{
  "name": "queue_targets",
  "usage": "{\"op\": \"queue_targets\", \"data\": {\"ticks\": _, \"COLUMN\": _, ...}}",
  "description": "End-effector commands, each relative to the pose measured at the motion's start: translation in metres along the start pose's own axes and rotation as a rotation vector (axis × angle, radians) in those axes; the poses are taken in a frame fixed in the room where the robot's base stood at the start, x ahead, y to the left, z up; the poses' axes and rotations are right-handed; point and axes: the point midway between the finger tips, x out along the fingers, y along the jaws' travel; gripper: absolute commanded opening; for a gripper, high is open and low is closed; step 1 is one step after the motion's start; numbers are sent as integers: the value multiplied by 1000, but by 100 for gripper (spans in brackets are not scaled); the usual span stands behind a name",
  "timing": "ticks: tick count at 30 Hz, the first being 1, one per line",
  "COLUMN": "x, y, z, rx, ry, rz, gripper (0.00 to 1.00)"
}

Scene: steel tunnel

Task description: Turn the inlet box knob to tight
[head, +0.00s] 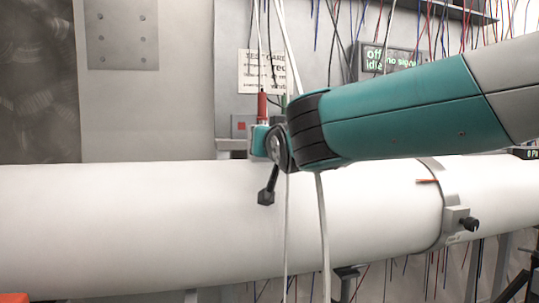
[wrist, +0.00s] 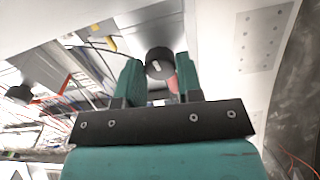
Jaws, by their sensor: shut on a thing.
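My gripper (wrist: 158,60) shows in the wrist view as two teal fingers on a dark bar, closed on a round black knob (wrist: 161,55) that carries a short white mark. A reddish piece shows just below the knob, between the fingers. In the head view my arm comes in from the right, and its end lies over the top of the white pipe; the fingers and the held knob cannot be made out there. A grey box with a red square (head: 241,126) shows just left of my wrist, partly hidden. I cannot read any tightness marking.
The large white pipe (head: 130,230) crosses the front. A metal band (head: 432,205) with another black knob (head: 469,223) circles it at right. A display (head: 392,58) reads "off", "idle" and "no signal".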

Motion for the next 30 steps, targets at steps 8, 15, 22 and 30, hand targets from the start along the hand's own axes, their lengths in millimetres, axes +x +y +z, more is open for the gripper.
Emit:
{"op": "queue_targets", "data": {"ticks": 8, "x": 0, "y": 0, "z": 4, "rx": 99, "ry": -5, "rz": 2, "gripper": 10}}
{"op": "queue_targets", "data": {"ticks": 15, "x": 0, "y": 0, "z": 2, "rx": 125, "ry": -5, "rz": 1, "gripper": 10}}
{"op": "queue_targets", "data": {"ticks": 22, "x": 0, "y": 0, "z": 2, "rx": 126, "ry": -5, "rz": 1, "gripper": 10}}
{"op": "queue_targets", "data": {"ticks": 30, "x": 0, "y": 0, "z": 2, "rx": 125, "ry": -4, "rz": 1, "gripper": 59}}
